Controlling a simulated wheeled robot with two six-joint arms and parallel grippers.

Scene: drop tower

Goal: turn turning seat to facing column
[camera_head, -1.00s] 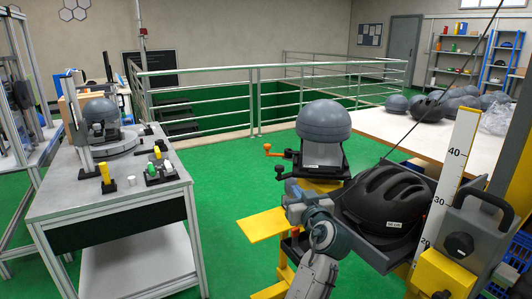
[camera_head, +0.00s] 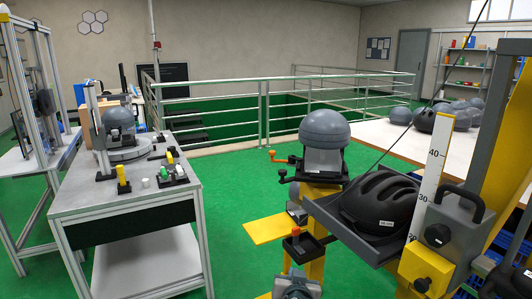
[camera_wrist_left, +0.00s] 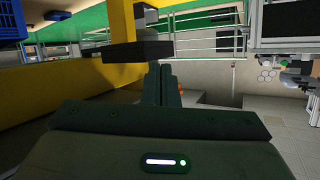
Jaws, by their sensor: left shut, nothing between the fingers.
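The turning seat (camera_head: 318,170) is a dark holder on the yellow stand, carrying a grey dome-topped form (camera_head: 325,130). An orange-knobbed lever (camera_head: 272,154) and a black-knobbed lever (camera_head: 283,174) stick out on its left. The yellow column (camera_head: 495,110) stands at the right. I cannot tell which way the seat faces. In the left wrist view my left gripper (camera_wrist_left: 161,82) is shut and empty, with a dark plate on a yellow post (camera_wrist_left: 122,20) close by. In the head view a grey arm part (camera_head: 297,288) shows at the bottom edge; the fingertips are not clear there.
A black helmet (camera_head: 380,202) lies on a dark tray right of the seat, beside a white scale (camera_head: 428,165). A grey bench (camera_head: 100,195) stands left. Green floor (camera_head: 232,195) is free between.

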